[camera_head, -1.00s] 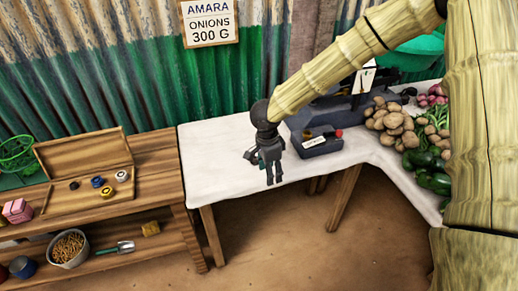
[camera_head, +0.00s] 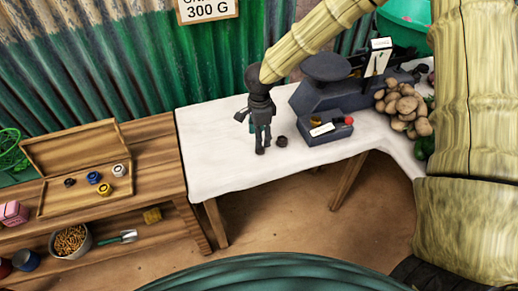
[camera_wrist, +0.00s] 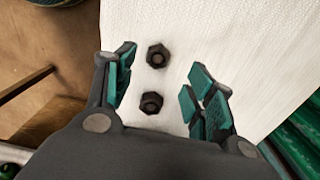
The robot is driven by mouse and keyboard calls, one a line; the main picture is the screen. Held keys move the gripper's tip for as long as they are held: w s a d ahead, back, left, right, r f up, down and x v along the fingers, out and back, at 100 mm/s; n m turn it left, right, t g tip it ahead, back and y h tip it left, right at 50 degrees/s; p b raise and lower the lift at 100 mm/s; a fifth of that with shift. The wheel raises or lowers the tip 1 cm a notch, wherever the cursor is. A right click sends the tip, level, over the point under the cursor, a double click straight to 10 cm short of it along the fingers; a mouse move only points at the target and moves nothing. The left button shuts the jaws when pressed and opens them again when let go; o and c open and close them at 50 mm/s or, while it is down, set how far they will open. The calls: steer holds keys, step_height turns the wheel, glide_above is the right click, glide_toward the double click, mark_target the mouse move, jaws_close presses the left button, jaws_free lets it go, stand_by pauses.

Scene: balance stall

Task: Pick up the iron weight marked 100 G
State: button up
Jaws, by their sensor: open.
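Two small dark hexagonal iron weights lie on the white cloth in the wrist view: a far one (camera_wrist: 157,56) and a near one (camera_wrist: 151,103). I cannot read a marking on either, so I cannot tell which is the 100 G one. My gripper (camera_wrist: 160,88) is open and empty, with its green-padded fingers on either side of the near weight in the picture. In the head view my gripper (camera_head: 262,148) points down over the cloth-covered table, and one dark weight (camera_head: 281,141) shows just right of its fingers. The other is hidden there.
A dark scale (camera_head: 325,95) stands right of my gripper, with potatoes (camera_head: 403,108) beyond it. On the left wooden bench, an open wooden box (camera_head: 80,195) holds several small weights, including a blue one (camera_head: 93,177). The cloth (camera_head: 215,165) left of my gripper is clear.

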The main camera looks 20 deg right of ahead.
steer(key=shift+s+f+p, duration=0.15)
steer(key=shift+f+p, duration=0.15)
steer(key=shift+f, duration=2.35)
steer(key=c, duration=1.1)
